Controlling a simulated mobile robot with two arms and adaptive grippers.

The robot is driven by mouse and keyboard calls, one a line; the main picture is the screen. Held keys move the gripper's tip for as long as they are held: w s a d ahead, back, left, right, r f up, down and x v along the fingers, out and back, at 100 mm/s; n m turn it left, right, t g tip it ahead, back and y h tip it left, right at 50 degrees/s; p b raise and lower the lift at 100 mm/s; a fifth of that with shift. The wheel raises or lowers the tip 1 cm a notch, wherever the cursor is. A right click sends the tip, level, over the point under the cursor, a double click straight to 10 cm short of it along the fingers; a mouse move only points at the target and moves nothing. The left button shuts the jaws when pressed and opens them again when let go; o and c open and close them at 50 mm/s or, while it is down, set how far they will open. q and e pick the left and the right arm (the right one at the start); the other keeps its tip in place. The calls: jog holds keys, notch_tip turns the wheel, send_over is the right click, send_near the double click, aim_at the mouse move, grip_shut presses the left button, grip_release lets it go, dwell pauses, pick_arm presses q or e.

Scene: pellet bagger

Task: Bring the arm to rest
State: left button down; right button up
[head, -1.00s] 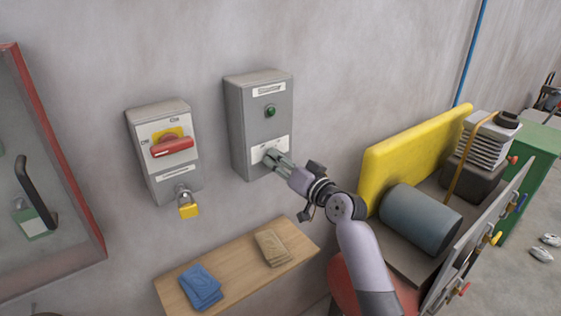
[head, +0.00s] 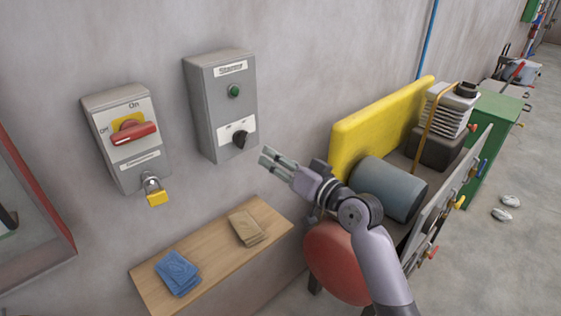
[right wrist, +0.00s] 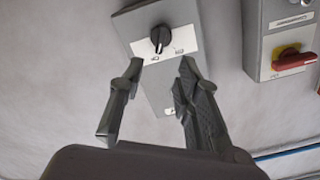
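My right gripper (head: 270,158) is in front of the wall, to the right of and slightly below the black selector knob (head: 241,139). It is apart from the knob and holds nothing. In the right wrist view its two fingers (right wrist: 158,85) stand apart with an empty gap, and the knob (right wrist: 160,37) shows beyond the tips. The knob sits on the white label of a grey control box (head: 205,100), below a green button (head: 234,91). My left gripper is not in view.
Left of the box is an isolator with a red handle (head: 134,133) and a yellow padlock (head: 156,195). A wooden shelf (head: 195,255) with a blue cloth (head: 178,272) and brown cloth (head: 246,227) lies below.

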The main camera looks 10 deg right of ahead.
jog(key=shift+s+d, duration=0.3)
jog(key=shift+s, duration=0.2)
